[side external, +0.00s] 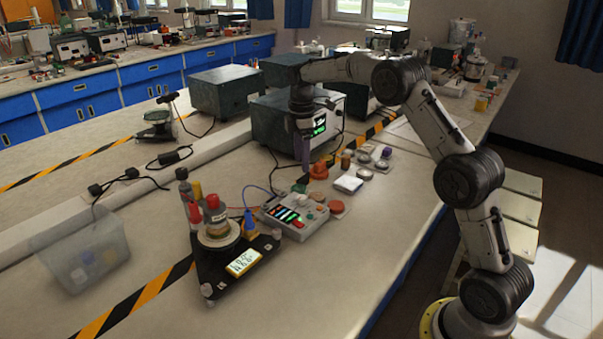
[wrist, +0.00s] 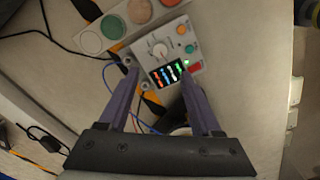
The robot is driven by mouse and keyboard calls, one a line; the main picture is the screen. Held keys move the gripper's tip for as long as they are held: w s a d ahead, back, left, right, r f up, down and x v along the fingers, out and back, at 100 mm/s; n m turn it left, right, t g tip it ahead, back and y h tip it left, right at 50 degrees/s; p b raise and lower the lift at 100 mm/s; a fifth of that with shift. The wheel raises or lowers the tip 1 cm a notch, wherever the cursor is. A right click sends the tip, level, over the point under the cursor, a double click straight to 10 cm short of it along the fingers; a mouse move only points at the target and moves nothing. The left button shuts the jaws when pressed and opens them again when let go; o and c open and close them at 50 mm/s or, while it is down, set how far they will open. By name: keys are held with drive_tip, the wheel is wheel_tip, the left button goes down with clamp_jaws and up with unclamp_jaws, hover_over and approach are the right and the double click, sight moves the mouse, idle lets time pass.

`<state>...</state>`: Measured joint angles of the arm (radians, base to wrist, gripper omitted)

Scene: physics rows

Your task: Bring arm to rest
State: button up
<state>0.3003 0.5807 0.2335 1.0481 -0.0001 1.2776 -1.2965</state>
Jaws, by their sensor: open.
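My gripper shows in the wrist view (wrist: 160,85) with its two purple fingers spread apart and nothing between them. In the side external view my gripper (side external: 304,165) points down above the bench, in front of a grey instrument box with a lit green display (side external: 265,125). A grey control panel (side external: 290,214) with a coloured bar display and round knobs lies on the bench in front of it. The panel (wrist: 172,50) also shows beyond the fingertips in the wrist view. I cannot tell the exact height of the fingers above the bench.
A clear bin (side external: 84,255) sits at far left. Small jars and discs (side external: 365,155) lie right of my gripper. The front right bench (side external: 350,255) is clear.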

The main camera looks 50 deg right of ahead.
drive_tip(key=shift+r, duration=0.75)
drive_tip(key=s+a+r+t, duration=0.2)
drive_tip(key=a+r, duration=0.2)
drive_tip(key=r, duration=0.6)
drive_tip(key=s+a+r+t, duration=0.2)
drive_tip(key=s+a+r, duration=0.5)
drive_tip(key=s+r, duration=0.3)
drive_tip(key=s+a+f+m+t, duration=0.1)
drive_tip(key=s+a+m, duration=0.1)
drive_tip(key=s, duration=0.6)
drive_tip(key=s+a+f+m, duration=0.2)
drive_tip(key=s, duration=0.5)
drive_tip(key=s+a+f+m, duration=0.1)
drive_tip(key=s+f+m, duration=0.6)
drive_tip(key=s+f, duration=0.1)
drive_tip(key=shift+s+f+t, duration=0.2)
drive_tip(key=shift+f+t, duration=0.1)
drive_tip(key=shift+f, duration=0.6)
